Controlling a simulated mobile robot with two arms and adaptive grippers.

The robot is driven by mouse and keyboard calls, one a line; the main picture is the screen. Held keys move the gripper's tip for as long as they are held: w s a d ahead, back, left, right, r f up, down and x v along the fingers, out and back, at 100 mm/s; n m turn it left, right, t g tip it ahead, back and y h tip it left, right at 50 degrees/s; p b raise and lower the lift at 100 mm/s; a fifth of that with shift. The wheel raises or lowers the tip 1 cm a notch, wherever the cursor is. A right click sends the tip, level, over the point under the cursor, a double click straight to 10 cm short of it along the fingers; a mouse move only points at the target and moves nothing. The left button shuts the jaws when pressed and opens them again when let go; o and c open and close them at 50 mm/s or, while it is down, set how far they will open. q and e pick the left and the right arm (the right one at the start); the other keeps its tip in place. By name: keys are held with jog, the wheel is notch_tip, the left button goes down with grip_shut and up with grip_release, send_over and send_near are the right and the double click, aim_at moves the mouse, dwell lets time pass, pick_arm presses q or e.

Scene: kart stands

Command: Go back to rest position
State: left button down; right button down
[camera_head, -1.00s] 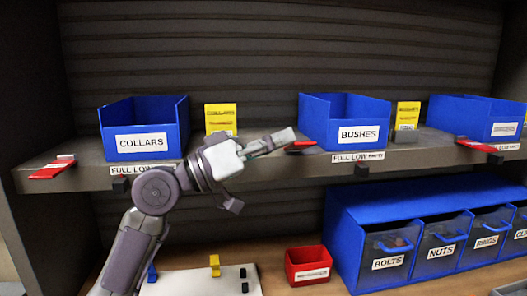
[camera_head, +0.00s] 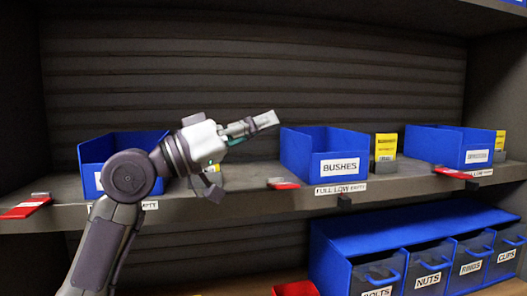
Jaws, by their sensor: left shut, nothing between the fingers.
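My left gripper (camera_head: 264,122) is shut and empty, its fingers pointing right. It shows in front of the back wall, above the shelf front and left of the blue BUSHES bin (camera_head: 307,173). A red slider (camera_head: 283,184) on the shelf edge shows below the gripper, with a clear gap between them in the picture. My left arm comes up from the bottom left and hides part of the blue bin (camera_head: 92,153) behind it. My right gripper is not in view.
The shelf (camera_head: 240,202) also carries another blue bin (camera_head: 436,147), yellow cards (camera_head: 386,146) and red sliders (camera_head: 455,174) (camera_head: 26,207). Below stands a blue drawer unit (camera_head: 345,238) and a red bin (camera_head: 295,289). The space above the bins is open.

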pick_arm(q)
jog(key=shift+a+r, duration=0.1)
jog(key=shift+r, duration=0.3)
